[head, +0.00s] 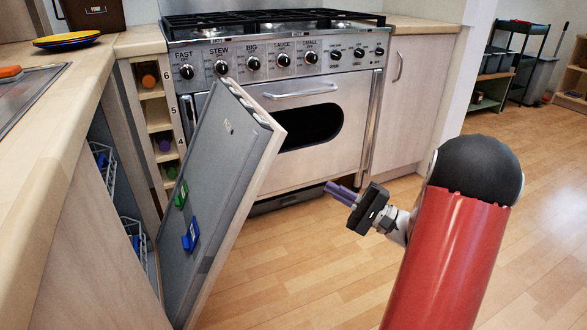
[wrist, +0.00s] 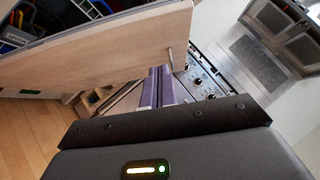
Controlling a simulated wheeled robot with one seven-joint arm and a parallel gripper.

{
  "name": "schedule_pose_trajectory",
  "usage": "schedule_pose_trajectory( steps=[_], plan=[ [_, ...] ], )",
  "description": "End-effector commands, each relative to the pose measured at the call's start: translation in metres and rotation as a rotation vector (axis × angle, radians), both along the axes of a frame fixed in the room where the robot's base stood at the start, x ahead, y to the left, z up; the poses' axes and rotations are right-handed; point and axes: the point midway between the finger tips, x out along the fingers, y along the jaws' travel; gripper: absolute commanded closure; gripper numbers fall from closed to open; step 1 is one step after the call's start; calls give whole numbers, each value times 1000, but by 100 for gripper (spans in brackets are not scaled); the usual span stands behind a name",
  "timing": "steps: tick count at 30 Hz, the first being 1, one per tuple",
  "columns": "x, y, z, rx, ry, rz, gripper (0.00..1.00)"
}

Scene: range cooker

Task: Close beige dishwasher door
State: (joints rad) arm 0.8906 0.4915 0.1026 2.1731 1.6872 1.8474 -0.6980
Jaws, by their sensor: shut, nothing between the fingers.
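The beige dishwasher door (head: 215,195) stands partly open and tilted out from the left counter, its grey inner face showing in the head view. Its beige outer face (wrist: 110,50) fills the upper left of the wrist view, with a metal handle (wrist: 168,60) near its edge. My gripper (head: 330,189) is to the right of the door, on its outer side, apart from it in the head view. Its purple fingers are shut and empty. In the wrist view my gripper (wrist: 157,72) points toward the door's edge near the handle; whether it touches is unclear.
Dishwasher racks (head: 128,235) show inside the opening. The range cooker (head: 300,150) stands behind the door, with a bottle rack (head: 155,110) beside it. A plate (head: 66,40) lies on the left counter (head: 75,110). The wooden floor (head: 300,270) is clear.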

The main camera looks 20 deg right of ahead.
Motion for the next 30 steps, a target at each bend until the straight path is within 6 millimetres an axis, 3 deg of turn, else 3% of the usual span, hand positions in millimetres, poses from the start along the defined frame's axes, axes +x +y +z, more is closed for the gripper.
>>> schedule_pose_trajectory(
  steps=[5, 17, 24, 30],
  plan=[
    [12, 14, 8, 1, -6, 7, 100],
    [66, 70, 37, 1, -3, 5, 100],
    [62, 97, 51, 2, -1, 3, 100],
    [61, 102, 54, 2, -2, 2, 100]
  ],
)
